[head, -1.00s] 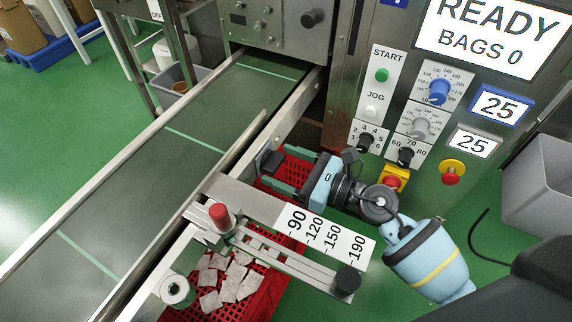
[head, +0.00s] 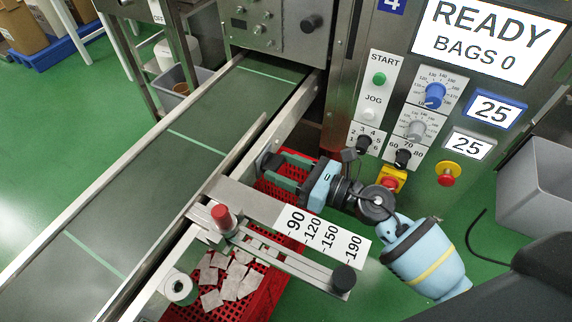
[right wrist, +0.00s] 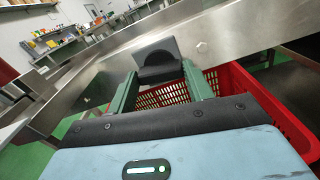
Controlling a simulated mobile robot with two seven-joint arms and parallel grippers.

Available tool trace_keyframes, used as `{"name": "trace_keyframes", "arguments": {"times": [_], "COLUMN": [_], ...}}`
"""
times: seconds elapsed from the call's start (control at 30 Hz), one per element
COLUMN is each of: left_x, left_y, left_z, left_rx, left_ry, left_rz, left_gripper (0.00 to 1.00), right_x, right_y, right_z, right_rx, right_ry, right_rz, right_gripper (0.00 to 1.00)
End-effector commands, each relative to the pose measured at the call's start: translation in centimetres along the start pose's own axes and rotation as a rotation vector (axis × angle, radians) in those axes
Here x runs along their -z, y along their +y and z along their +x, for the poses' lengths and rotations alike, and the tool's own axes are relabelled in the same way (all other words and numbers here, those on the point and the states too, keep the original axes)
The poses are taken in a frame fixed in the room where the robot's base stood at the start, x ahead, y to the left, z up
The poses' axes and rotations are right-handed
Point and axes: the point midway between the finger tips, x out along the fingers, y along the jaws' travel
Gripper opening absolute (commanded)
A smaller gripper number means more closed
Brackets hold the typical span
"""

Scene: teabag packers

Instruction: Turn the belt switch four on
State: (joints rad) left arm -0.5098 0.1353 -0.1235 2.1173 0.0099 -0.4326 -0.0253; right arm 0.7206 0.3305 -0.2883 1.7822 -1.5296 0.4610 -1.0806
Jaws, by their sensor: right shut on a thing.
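My right gripper (head: 271,169) reaches from the right to the side of the conveyor belt (head: 160,165). Its green fingers are shut on a small black knob (head: 264,160) on the conveyor's metal side wall, which I take for the belt switch. The right wrist view shows the black knob (right wrist: 158,62) between the two finger tips of the gripper (right wrist: 160,80), against the steel wall. I see no readable on or off marking on the knob. My left gripper is not in view.
A red crate (head: 262,293) with several teabags sits below my right gripper. A scale plate (head: 325,235) and a red-topped knob (head: 222,216) are close by. The control panel (head: 440,125) reads READY, BAGS 0. A grey bin (head: 540,190) stands at the right.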

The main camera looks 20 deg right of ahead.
Motion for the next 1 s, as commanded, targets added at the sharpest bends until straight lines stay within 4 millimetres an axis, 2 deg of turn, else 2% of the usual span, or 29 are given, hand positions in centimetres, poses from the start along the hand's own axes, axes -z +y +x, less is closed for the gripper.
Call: {"name": "trace_keyframes", "arguments": {"times": [0.3, 1.0], "left_x": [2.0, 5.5], "left_y": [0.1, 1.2], "left_z": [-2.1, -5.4], "left_rx": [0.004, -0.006], "left_ry": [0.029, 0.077], "left_rz": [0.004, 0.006], "left_gripper": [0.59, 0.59], "right_x": [-0.4, -0.3], "right_y": [0.0, -0.2], "right_z": [0.0, 0.0], "right_rx": [0.001, 0.001], "right_ry": [0.000, -0.002], "right_rz": [0.290, 0.955], "right_gripper": [0.28, 0.28]}}
